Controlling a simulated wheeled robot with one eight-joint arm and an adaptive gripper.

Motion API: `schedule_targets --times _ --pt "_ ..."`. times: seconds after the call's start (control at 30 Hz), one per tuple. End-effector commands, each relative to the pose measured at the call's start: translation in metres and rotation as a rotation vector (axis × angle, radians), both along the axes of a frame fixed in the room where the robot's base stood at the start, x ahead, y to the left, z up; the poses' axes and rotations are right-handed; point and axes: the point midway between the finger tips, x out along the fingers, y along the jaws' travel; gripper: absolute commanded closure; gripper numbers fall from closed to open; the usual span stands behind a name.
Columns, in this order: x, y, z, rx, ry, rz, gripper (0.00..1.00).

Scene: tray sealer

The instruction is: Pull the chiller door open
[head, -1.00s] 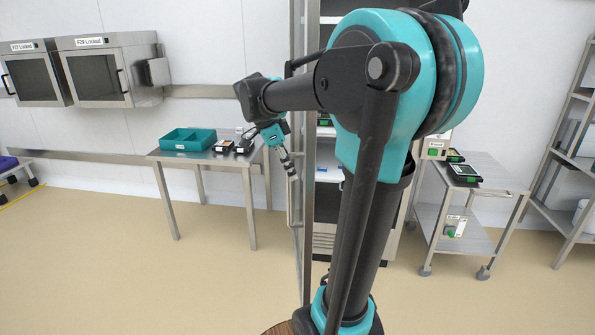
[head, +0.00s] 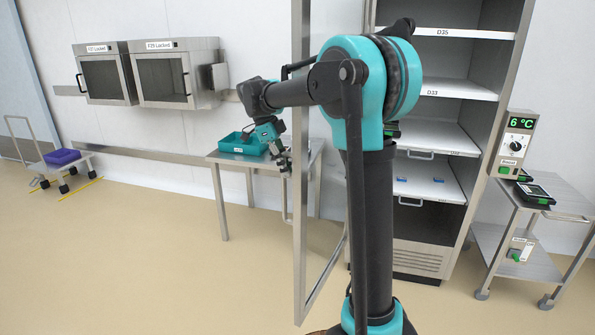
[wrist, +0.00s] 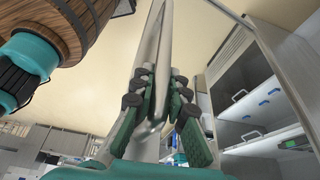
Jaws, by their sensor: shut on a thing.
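The chiller (head: 440,185) stands behind my arm with its shelves showing. Its door (head: 300,240) stands open, swung out into the room and seen nearly edge-on left of my arm. My gripper (head: 284,161) is at the door's outer side, at the upright handle (head: 286,205). In the wrist view the fingers of my gripper (wrist: 160,112) lie on either side of the metal handle bar, shut on it. My arm hides part of the chiller's left side.
A steel table with a teal tray (head: 243,144) stands behind the door. A steel cart (head: 520,262) stands right of the chiller, below a control box (head: 513,145) reading 6 °C. Wall cabinets (head: 178,75) and a cart with a purple bin (head: 62,157) are left. The left floor is clear.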

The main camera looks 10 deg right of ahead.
Motion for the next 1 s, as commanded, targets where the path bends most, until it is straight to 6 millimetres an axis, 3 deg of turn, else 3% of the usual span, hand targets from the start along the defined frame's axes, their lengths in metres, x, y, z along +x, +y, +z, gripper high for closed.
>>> schedule_targets --times 0.2,0.6,0.63,0.77,1.0 --pt "0.0054 0.0121 -0.0007 0.008 0.008 -0.015 1.0" --pt "0.0062 0.0132 -0.0009 0.007 0.007 -0.017 1.0" --pt "0.0061 0.0133 -0.0009 0.007 0.007 -0.017 0.82" --pt "0.0068 0.0123 -0.0007 0.007 0.005 -0.018 0.66" --pt "0.0079 0.0109 -0.0005 0.004 0.002 -0.019 0.64"
